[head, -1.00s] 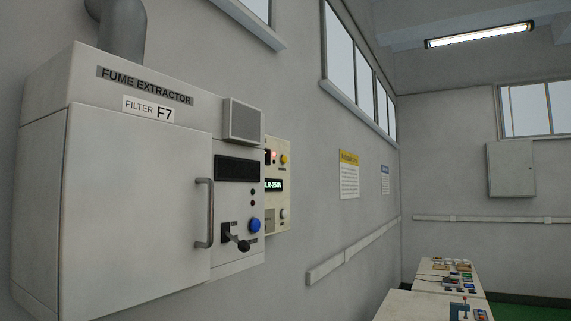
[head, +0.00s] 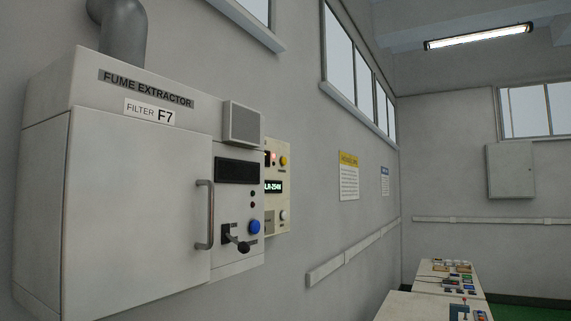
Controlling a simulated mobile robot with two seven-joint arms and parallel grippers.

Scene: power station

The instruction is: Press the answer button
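A beige wall panel (head: 284,236) shows just right of the fume extractor, which hides its left part. The panel has a lit display (head: 273,186), a red light (head: 274,156), a yellow button (head: 283,161) and a pale round button or knob (head: 283,215). Their small labels are too small to read, so I cannot tell which is the answer button. The fume extractor's control strip carries a blue button (head: 254,227) and a black lever (head: 237,243). Neither of my grippers is in view.
The fume extractor (head: 140,200) juts from the wall at the left, its door handle (head: 205,214) sticking out. Benches with devices (head: 440,292) stand at lower right. A grey wall cabinet (head: 510,171) hangs at the far right.

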